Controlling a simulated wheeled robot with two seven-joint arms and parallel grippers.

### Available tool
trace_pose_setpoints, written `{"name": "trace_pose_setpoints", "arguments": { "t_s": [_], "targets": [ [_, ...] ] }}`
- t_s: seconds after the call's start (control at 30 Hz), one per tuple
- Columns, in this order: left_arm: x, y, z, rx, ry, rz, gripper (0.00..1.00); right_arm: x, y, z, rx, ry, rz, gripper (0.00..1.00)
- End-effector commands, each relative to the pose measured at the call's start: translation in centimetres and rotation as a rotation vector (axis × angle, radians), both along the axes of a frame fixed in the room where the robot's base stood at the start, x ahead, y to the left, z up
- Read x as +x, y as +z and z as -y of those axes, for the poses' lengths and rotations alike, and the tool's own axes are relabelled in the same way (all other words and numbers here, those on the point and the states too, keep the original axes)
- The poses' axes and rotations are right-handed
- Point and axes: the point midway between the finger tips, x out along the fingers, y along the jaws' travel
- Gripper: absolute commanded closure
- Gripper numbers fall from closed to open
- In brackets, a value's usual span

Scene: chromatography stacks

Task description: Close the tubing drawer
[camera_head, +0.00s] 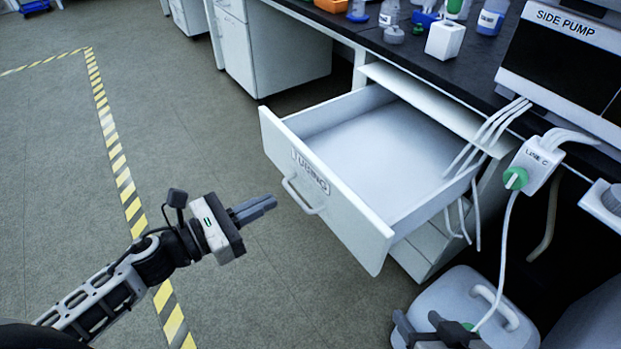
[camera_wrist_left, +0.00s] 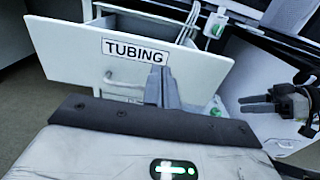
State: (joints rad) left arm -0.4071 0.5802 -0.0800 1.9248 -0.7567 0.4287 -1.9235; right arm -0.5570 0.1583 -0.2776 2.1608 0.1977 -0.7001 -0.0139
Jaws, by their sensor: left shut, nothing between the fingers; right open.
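The tubing drawer (camera_head: 338,215) is pulled well out from under the bench. Its white front carries a TUBING label (camera_head: 310,171) and a bar handle (camera_head: 302,197). Its visible inside looks empty. My left gripper (camera_head: 274,203) is shut and empty, in front of the drawer front and apparently apart from it. In the left wrist view its fingers (camera_wrist_left: 161,84) overlap the lower edge of the drawer front (camera_wrist_left: 75,58), just below the label. My right gripper (camera_head: 418,322) is open, low at the bottom right near a white container; it also shows in the left wrist view (camera_wrist_left: 243,104).
White tubes (camera_head: 485,135) hang from the SIDE PUMP (camera_head: 560,50) across the drawer's right rear side. A white LINE C block (camera_head: 533,165) hangs nearby. A white container (camera_head: 465,300) stands below right. The floor left of the drawer is clear.

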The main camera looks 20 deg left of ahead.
Motion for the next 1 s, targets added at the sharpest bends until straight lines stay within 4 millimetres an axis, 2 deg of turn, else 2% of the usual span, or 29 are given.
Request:
{"name": "trace_pose_setpoints", "arguments": {
  "t_s": [0.2, 0.43, 0.63, 1.0],
  "targets": [
    [4.0, 0.2, 3.0, -0.002, 0.0, 0.003, 1.0, 0.0, 0.4, 0.1, -0.001, -0.004, 0.007, 0.49],
    [7.0, 0.2, 5.4, -0.003, 0.0, 0.0, 1.0, 0.0, 0.7, 0.2, -0.002, -0.007, 0.013, 0.49],
    [8.0, 0.0, 6.2, -0.003, 0.002, -0.002, 1.0, 0.0, 0.7, 0.2, -0.002, -0.006, 0.015, 0.49],
    [8.1, 0.0, 6.3, -0.003, 0.002, -0.002, 1.0, 0.0, 0.8, 0.2, -0.001, -0.008, 0.016, 0.49]
  ]
}}
